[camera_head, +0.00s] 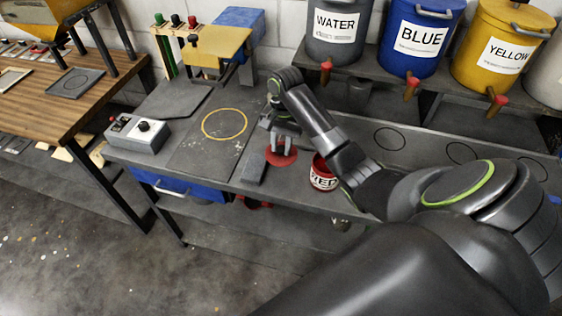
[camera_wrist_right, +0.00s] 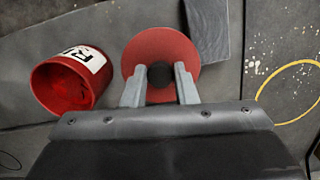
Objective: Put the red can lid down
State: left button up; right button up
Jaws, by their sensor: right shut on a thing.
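The red can lid (camera_head: 284,157) is a round red disc with a dark knob at its centre, low over or on the grey workbench. My right gripper (camera_head: 279,148) is shut on the knob of the lid. The right wrist view shows the two fingers (camera_wrist_right: 160,80) on either side of the knob, with the lid (camera_wrist_right: 160,45) beneath. The red can (camera_head: 322,176) stands open just right of the lid, and shows at left in the right wrist view (camera_wrist_right: 70,80). I cannot tell whether the lid touches the bench. My left gripper is not in view.
A dark grey block (camera_head: 254,168) lies just left of the lid. A yellow ring (camera_head: 224,109) is marked on the bench, with a control box (camera_head: 137,133) farther left. WATER (camera_head: 334,28), BLUE (camera_head: 421,42) and YELLOW (camera_head: 497,48) buckets stand on the shelf behind.

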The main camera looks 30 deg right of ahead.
aim_at(281, 155)
jog(key=shift+w+f, duration=0.1)
jog(key=shift+f, duration=0.4)
notch_tip(281, 155, down, 3)
jog(key=shift+f+b, duration=0.2)
jog(key=shift+b, duration=0.15)
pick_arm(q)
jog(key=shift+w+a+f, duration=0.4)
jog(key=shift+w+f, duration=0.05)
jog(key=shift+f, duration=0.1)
pick_arm(e)
jog(key=shift+f, duration=0.45)
jog(key=shift+f, duration=0.15)
jog(key=o, duration=1)
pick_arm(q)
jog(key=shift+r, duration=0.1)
